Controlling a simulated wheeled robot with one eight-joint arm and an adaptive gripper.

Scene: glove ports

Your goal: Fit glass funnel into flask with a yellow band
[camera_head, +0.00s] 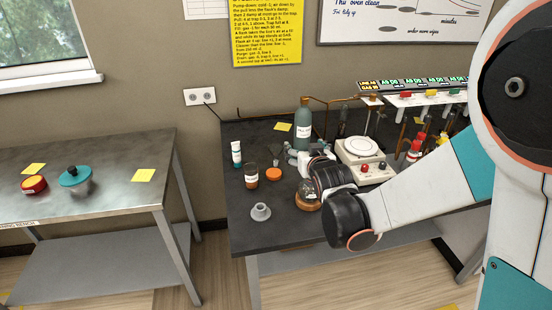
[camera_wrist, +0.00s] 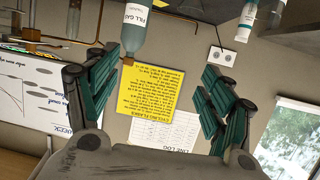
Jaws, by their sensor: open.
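My gripper (camera_wrist: 160,64) is open in the wrist view, with its teal fingers wide apart and nothing between them. In the head view my gripper (camera_head: 291,155) is over the dark bench, partly hidden by my wrist. A round clear glass flask (camera_head: 308,193) sits low on a brownish ring, just below my wrist. I cannot make out a yellow band on it. A small dark, cone-like shape (camera_head: 276,156) left of my gripper may be the glass funnel, but it is too small to tell. Neither shows clearly in the wrist view.
A grey conical piece (camera_head: 261,212), a brown jar (camera_head: 251,176), an orange-lidded dish (camera_head: 274,174) and a white tube (camera_head: 236,153) stand at left. A tall grey-green bottle (camera_head: 304,128) stands behind my gripper. A white hotplate (camera_head: 361,153) is to its right.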

